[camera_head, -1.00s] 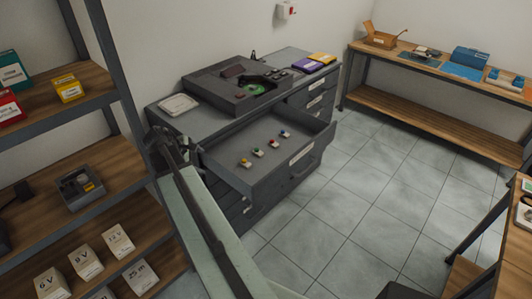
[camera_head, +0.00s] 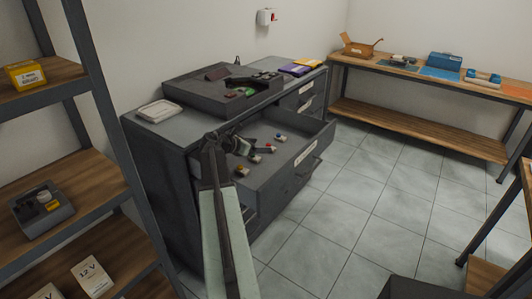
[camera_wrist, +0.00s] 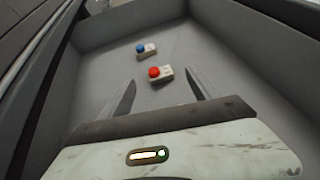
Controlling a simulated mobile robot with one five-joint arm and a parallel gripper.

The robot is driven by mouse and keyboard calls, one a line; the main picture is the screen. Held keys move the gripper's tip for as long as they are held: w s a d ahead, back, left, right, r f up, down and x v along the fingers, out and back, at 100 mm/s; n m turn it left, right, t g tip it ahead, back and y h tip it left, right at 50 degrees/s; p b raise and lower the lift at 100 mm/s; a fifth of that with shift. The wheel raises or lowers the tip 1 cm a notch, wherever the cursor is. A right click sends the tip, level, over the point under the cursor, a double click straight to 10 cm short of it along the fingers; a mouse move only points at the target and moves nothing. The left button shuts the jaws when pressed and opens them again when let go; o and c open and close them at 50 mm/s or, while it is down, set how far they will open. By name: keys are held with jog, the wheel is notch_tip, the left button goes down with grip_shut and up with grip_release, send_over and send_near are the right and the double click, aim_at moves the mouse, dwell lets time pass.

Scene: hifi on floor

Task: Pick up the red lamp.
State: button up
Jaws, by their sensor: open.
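The red lamp (camera_wrist: 155,73), a red dome on a small pale block, lies on the floor of the open grey drawer (camera_head: 300,160). It also shows in the head view (camera_head: 269,148), just right of my gripper. My gripper (camera_wrist: 160,78) is open and empty, its two fingers pointing into the drawer. In the wrist view the red lamp appears between and just beyond the fingertips; I cannot tell the exact height gap. In the head view my gripper (camera_head: 243,147) is over the drawer's left part.
A blue lamp (camera_wrist: 146,49) lies just beyond the red one. Green (camera_head: 255,158) and yellow (camera_head: 242,171) lamps lie nearer in the drawer. The drawer walls surround them. A dark device (camera_head: 220,92) stands on the cabinet top (camera_head: 185,124). A shelf (camera_head: 85,190) stands at left.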

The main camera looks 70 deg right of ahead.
aim_at(268, 145)
jog(key=x, duration=0.2)
jog(key=b+x, duration=0.1)
jog(key=x, duration=0.1)
jog(key=b+x, duration=0.1)
jog(key=x, duration=0.1)
jog(key=shift+w+f, duration=0.25)
jog(key=shift+s+d+b, duration=0.15)
jog(key=shift+d+b, duration=0.15)
jog(key=shift+r, duration=0.1)
jog(key=c, duration=1.4)
